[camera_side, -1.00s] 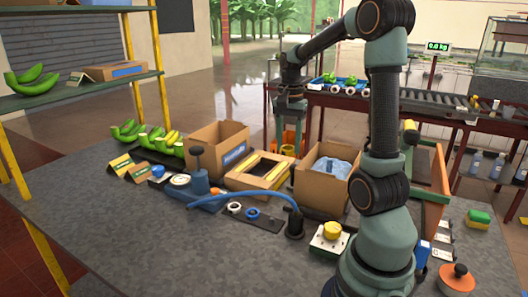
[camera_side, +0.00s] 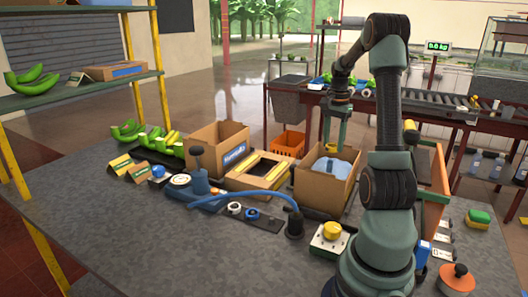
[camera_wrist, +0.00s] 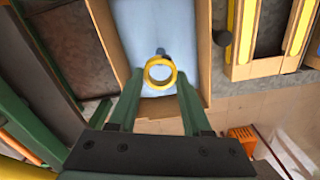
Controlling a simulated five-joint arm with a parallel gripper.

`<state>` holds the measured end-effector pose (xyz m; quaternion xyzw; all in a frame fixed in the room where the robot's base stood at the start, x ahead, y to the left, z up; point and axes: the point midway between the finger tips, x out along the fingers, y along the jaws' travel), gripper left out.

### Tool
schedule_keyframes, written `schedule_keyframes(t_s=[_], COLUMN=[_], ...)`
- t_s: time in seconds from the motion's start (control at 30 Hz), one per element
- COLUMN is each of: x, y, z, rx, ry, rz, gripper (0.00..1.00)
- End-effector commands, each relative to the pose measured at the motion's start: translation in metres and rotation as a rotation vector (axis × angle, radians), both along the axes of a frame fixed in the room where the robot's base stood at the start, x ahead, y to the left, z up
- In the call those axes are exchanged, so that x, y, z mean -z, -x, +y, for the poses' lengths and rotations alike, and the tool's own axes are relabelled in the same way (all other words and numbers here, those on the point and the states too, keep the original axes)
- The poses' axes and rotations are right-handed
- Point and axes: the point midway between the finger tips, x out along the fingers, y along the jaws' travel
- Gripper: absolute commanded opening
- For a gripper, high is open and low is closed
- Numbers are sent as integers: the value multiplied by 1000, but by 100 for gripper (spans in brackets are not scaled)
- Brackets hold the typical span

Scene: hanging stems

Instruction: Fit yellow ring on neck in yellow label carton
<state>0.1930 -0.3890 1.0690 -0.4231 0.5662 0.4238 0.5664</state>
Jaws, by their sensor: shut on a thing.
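My gripper (camera_side: 331,139) is over the open brown carton (camera_side: 318,190) with the pale blue liner (camera_side: 334,167). In the wrist view, my gripper (camera_wrist: 159,90) is shut on the yellow ring (camera_wrist: 147,75), which is held between the fingertips. Below it is the blue liner (camera_wrist: 160,25) inside the carton (camera_wrist: 203,40). A small dark blue neck (camera_wrist: 161,52) shows just beyond the ring's upper edge, not centred in its opening. The ring looks above the neck; the gap is hard to judge. I make out no yellow label on this carton.
A flat carton (camera_side: 240,182) and a taller blue-label carton (camera_side: 205,150) stand to the left. A pump with blue hose (camera_side: 265,197) and a yellow-button box (camera_side: 330,238) are in front. An orange crate (camera_side: 288,143) is behind. The front left of the table is clear.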

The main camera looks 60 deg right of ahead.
Motion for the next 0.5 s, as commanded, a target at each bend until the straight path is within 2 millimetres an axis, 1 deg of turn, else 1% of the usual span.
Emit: schedule_keyframes(t_s=[0.03,0.5], x=[5,47], y=[0,0], z=[0,1], rx=[0,-1], ry=[-1,-1], rz=[1,1], gripper=[0,0])
